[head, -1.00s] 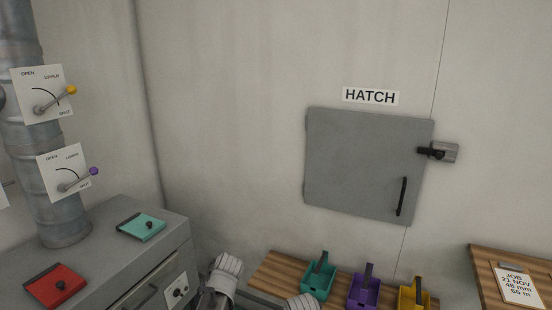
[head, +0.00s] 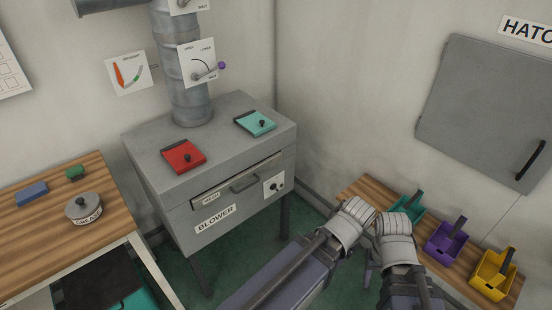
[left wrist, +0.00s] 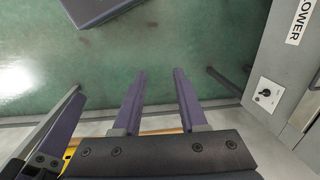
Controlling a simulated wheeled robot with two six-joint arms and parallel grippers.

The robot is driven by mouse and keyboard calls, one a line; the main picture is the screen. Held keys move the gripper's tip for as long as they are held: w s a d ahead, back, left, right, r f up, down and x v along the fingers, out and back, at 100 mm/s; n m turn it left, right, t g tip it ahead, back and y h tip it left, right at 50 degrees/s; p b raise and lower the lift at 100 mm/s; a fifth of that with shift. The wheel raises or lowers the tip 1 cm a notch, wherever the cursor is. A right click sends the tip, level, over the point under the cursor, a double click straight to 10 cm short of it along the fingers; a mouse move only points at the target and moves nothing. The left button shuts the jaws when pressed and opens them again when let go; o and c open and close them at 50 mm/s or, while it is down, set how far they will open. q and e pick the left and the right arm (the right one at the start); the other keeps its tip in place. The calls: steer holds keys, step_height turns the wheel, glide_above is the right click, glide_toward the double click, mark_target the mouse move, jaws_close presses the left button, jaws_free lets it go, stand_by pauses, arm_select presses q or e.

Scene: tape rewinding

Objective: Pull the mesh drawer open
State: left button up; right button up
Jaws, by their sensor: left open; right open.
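The mesh drawer (head: 225,192) is a low grey front with a small MESH label in the upper front of the grey blower cabinet. It looks flush with the cabinet. Its dark bar handle (head: 245,183) is clear of both grippers. My left gripper (left wrist: 160,72) is open and empty above the green floor in the left wrist view, with the cabinet to its right. In the head view its fingers are mostly hidden behind the wrist. My right gripper (head: 393,222) is right of the cabinet, near the bins; its fingertips are hard to make out. Neither touches the drawer.
A knob panel (head: 274,185) sits right of the handle. Red (head: 184,156) and teal (head: 256,123) flaps lie on the cabinet top. A wooden table (head: 40,235) stands at left, a bench with teal, purple (head: 446,240) and yellow bins at right. Floor before the cabinet shows green.

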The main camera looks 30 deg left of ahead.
arm_select(q)
steer(key=w+a+f+t+y+b, duration=0.1)
steer(key=w+a+f+y+b, duration=0.1)
steer(key=w+a+f+b, duration=0.35)
steer(key=t+y+b, duration=0.5)
steer(key=y+b, duration=0.6)
steer(key=b, duration=0.9)
glide_toward(250, 186)
steer(key=x, duration=0.3)
steer(key=shift+m, duration=0.4)
steer(key=shift+b+x, duration=0.65)
steer(key=shift+x, duration=3.05)
steer(key=shift+w+f, duration=0.1)
jaws_close()
